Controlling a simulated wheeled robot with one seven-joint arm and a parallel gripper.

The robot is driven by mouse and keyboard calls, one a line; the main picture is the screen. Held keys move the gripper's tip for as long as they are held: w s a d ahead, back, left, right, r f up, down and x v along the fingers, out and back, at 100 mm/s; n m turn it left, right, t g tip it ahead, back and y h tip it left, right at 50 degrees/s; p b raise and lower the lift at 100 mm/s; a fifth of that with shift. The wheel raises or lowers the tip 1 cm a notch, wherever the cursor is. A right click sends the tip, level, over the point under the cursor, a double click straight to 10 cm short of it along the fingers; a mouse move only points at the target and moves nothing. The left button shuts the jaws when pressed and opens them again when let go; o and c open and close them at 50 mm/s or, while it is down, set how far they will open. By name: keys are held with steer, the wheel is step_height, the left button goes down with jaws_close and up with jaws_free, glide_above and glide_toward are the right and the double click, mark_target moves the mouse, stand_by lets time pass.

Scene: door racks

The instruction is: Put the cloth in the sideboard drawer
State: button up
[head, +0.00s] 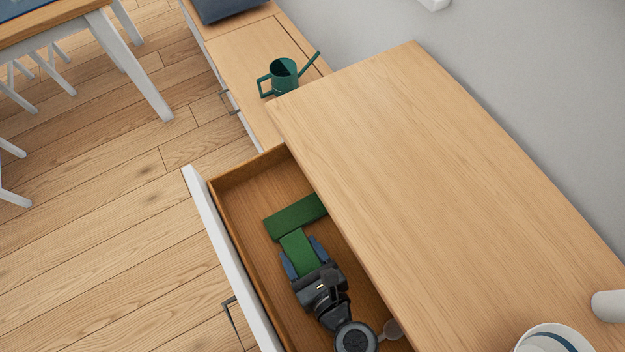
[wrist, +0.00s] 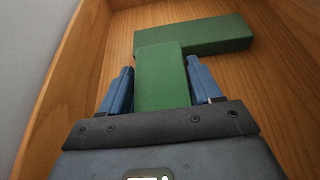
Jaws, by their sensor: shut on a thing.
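The sideboard drawer (head: 247,255) is pulled open, and its wooden inside shows in both views. My gripper (head: 300,248) is inside the drawer space, its blue fingers shut on a green folded cloth (wrist: 162,82). The held cloth sticks out past the fingertips. A second green folded piece (head: 296,216) lies across the drawer floor just beyond it, also in the wrist view (wrist: 205,36). The two overlap in the wrist view; I cannot tell whether they touch or are joined. The underside of the held cloth is hidden.
The sideboard top (head: 430,190) overhangs the drawer's right side and is mostly bare. A white cup-like vessel (head: 552,340) stands at its near end. A green watering can (head: 284,75) stands on the lower cabinet beyond. Wooden floor (head: 110,250) is clear left of the drawer.

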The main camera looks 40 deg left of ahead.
steer(key=shift+w+d+f+b, duration=0.2)
steer(key=shift+w+d+b, duration=0.1)
steer(key=shift+w, duration=0.3)
steer(key=shift+w+d+f+b, duration=0.2)
steer(key=shift+w+b, duration=0.05)
steer(key=shift+w, duration=0.3)
steer(key=shift+f, duration=0.2)
steer(key=shift+f+b, duration=0.1)
steer(key=shift+b, duration=0.2)
steer(key=o, duration=1.2)
steer(key=shift+c, duration=0.2)
steer(key=shift+r, duration=0.2)
steer(key=v, duration=1.2)
steer(key=shift+f, duration=0.1)
